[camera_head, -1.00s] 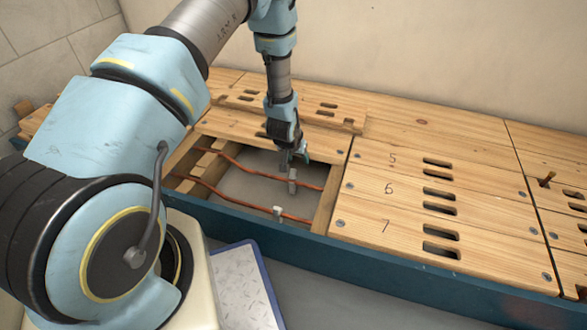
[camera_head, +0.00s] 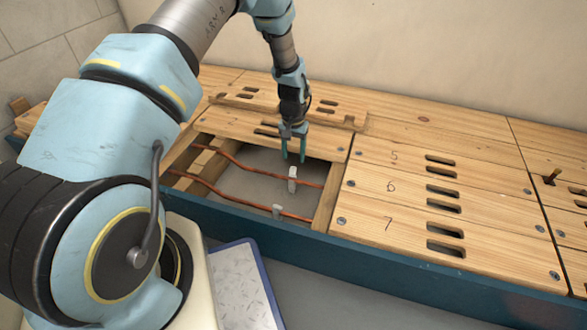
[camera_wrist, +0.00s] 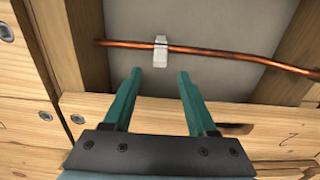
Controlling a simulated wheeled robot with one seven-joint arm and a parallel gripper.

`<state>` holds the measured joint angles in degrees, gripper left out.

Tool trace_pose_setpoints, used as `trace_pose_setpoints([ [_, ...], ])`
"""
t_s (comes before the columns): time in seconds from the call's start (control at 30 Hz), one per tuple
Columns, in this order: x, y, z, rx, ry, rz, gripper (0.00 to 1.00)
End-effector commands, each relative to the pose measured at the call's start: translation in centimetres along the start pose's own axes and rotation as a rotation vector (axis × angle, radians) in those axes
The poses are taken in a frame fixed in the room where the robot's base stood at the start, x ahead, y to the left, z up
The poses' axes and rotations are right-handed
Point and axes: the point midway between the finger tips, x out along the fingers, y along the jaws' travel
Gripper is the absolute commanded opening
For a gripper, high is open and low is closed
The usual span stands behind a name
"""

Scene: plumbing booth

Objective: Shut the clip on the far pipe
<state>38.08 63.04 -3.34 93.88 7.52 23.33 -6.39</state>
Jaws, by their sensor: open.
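The far pipe (camera_head: 250,168) is a thin copper tube across the floor opening; it also crosses the top of the wrist view (camera_wrist: 225,50). Its pale clip (camera_head: 292,178) stands upright and rises above the pipe. In the wrist view the clip (camera_wrist: 160,57) sits across the pipe, just beyond and between the fingertips; whether its latch is closed is not clear. My gripper (camera_head: 294,158) is open and empty above the opening's far edge, apart from the clip. Its two teal fingers (camera_wrist: 160,72) are spread.
A near pipe (camera_head: 225,193) with a lower pale clip (camera_head: 277,210) runs closer to me. Wooden boards (camera_head: 410,192) surround the opening, with a far board (camera_wrist: 75,122) beneath the fingers. A blue side rail (camera_head: 400,262) borders the front.

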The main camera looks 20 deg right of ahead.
Motion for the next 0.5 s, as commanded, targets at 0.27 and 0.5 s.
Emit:
trace_pose_setpoints([
  [0.27, 4.6, 0.0, 0.0, 0.001, 0.0, 0.0, 0.57],
  [0.5, 5.4, 0.0, 0.0, 0.0, 0.001, 0.0, 0.57],
])
